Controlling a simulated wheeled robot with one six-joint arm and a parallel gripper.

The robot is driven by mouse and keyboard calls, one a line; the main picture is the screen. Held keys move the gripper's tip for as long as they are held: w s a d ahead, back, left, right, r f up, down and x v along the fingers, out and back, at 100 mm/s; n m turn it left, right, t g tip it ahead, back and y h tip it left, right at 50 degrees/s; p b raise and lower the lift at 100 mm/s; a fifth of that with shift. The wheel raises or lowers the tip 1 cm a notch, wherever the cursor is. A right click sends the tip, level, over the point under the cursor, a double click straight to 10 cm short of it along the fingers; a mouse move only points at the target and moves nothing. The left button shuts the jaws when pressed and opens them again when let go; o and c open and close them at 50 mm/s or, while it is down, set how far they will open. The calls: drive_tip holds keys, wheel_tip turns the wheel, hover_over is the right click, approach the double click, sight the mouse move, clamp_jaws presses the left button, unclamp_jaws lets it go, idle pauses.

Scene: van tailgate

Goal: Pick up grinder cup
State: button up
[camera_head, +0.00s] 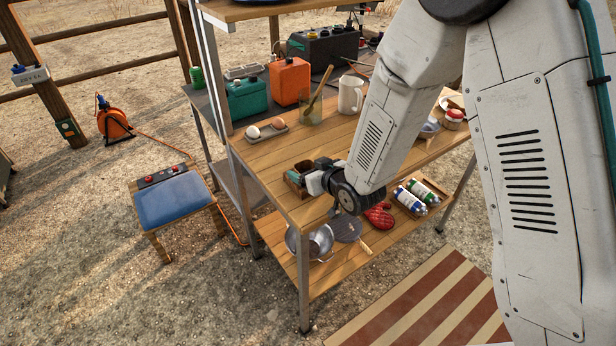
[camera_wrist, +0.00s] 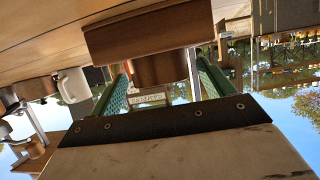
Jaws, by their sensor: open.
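A small brown wooden box-like thing with a dark opening, which I take to be the grinder cup (camera_head: 305,166), stands near the front left edge of the wooden tabletop (camera_head: 262,170). In the wrist view it shows as a brown block (camera_wrist: 150,33) with a rounded brown part (camera_wrist: 160,68) between the fingers. My gripper (camera_head: 297,178) is at this thing, with its green fingers (camera_wrist: 162,76) apart on either side of the rounded part. I cannot tell whether either finger touches it. My wrist hides part of the tabletop beside it.
A metal post (camera_head: 217,70) rises at the left. A lower shelf holds a pan and mitt (camera_head: 379,215).

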drive_tip(key=shift+x, duration=0.85)
drive_tip(key=c, duration=1.1)
